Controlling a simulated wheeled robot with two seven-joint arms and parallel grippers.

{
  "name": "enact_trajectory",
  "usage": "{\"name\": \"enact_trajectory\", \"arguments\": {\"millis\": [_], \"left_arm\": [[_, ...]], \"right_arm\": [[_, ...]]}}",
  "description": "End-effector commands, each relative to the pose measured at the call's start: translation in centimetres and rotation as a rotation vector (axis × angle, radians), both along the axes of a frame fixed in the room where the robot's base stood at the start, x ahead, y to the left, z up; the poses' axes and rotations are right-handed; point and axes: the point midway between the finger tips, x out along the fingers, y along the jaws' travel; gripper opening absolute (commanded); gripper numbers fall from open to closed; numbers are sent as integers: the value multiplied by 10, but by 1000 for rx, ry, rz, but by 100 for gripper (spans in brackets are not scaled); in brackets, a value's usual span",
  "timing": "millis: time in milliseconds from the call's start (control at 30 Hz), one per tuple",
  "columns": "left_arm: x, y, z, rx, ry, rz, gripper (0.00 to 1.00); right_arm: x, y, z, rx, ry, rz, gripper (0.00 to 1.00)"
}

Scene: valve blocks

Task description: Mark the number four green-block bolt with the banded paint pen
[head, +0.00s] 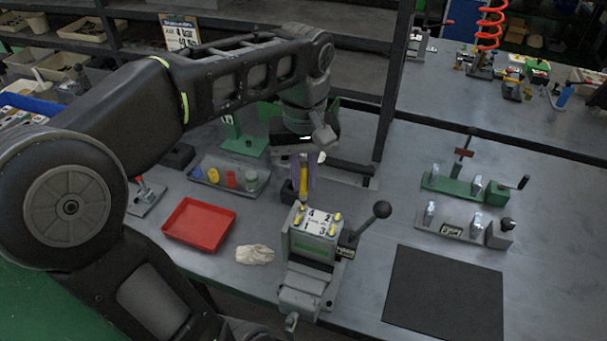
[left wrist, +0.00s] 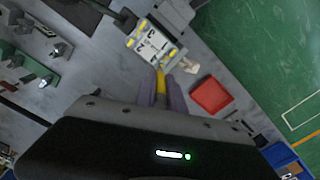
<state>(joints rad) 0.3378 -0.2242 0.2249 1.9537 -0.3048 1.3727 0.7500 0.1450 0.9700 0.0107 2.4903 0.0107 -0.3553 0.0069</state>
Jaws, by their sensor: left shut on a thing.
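The block (head: 313,248) with a green front label is in a grey vise (head: 303,290). Its white top plate (head: 318,221) bears the numbers 4, 2, 1 and 3, with yellow-topped bolts at the corners; the plate also shows in the left wrist view (left wrist: 151,46). The number four bolt (head: 300,208) is at the plate's far left corner. My left gripper (head: 303,178), with purple fingers, is shut on the yellow paint pen (head: 303,190), also seen in the left wrist view (left wrist: 161,82). The pen points down just above that corner; contact cannot be told. My right gripper is out of view.
A black-knobbed lever (head: 381,210) rises right of the block. A crumpled cloth (head: 255,254) and a red tray (head: 199,224) lie to the left. A grey tray (head: 222,184) holds small coloured pots. A dark mat (head: 445,295) and green fixtures (head: 455,187) are at right.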

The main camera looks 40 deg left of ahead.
Motion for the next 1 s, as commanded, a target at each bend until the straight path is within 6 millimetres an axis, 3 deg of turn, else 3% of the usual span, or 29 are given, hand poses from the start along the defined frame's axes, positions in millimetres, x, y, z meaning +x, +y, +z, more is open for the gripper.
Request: {"name": "enact_trajectory", "arguments": {"millis": [333,800,1000], "left_arm": [[0,0,3,0,0,0,0],[0,0,48,0,0,0,0],[0,0,51,0,0,0,0]], "right_arm": [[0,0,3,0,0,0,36],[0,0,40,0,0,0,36],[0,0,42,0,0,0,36]]}}
